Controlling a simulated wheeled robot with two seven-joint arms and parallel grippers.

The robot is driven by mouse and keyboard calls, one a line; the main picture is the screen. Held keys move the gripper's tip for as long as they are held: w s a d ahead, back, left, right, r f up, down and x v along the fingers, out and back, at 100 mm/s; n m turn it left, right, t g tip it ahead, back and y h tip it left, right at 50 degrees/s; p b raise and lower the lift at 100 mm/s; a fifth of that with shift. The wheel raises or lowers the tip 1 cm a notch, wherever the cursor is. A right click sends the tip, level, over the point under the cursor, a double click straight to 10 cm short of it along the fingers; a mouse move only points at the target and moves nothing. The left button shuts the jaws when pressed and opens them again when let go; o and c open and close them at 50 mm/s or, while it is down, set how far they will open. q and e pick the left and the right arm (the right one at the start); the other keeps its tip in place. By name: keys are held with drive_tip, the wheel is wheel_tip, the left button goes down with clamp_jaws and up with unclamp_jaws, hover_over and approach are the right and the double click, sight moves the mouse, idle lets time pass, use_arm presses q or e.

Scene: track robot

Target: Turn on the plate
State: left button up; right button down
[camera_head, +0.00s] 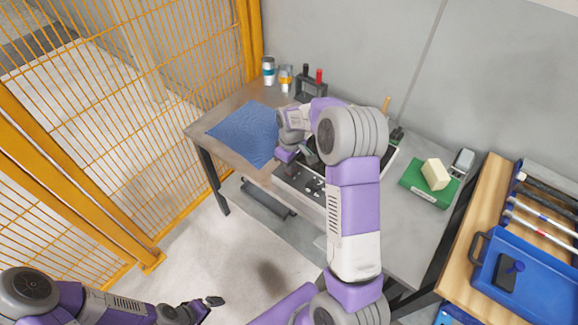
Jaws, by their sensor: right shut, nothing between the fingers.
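A dark plate unit (308,184) with small light markings or knobs on its front sits on the grey metal table (222,120). My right arm reaches over it and hides most of it. My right gripper (287,160) is at the unit's left front edge, close to the blue cloth; its fingers are shut and empty. I cannot tell whether it touches the unit. My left gripper (210,303) is low at the bottom left, over the floor and away from the table; its fingers are too small to read.
A blue cloth (245,134) lies left of the unit. Cans (268,70) and a dark holder with a red-topped item (312,84) stand at the back. A green box with a cream block (435,175) is at the right. A wooden bench with a blue tray (545,265) stands further right.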

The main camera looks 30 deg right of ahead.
drive_tip(key=shift+d+f, duration=0.25)
drive_tip(key=shift+d, duration=0.35)
drive_tip(key=shift+r, duration=0.25)
drive_tip(key=r+p, duration=0.1)
drive_tip(key=r, duration=0.1)
drive_tip(key=r+p, duration=0.1)
drive_tip(key=p, duration=0.1)
drive_tip(key=shift+w+r, duration=0.2)
drive_tip(key=shift+r, duration=0.15)
wheel_tip(320, 180, up, 10)
drive_tip(key=p, duration=0.2)
drive_tip(key=shift+r, duration=0.15)
drive_tip(key=shift+p, duration=0.3)
drive_tip(key=shift+w+d+r+y+p, duration=0.15)
drive_tip(key=shift+y+p, duration=0.35)
drive_tip(key=shift+p, duration=0.35)
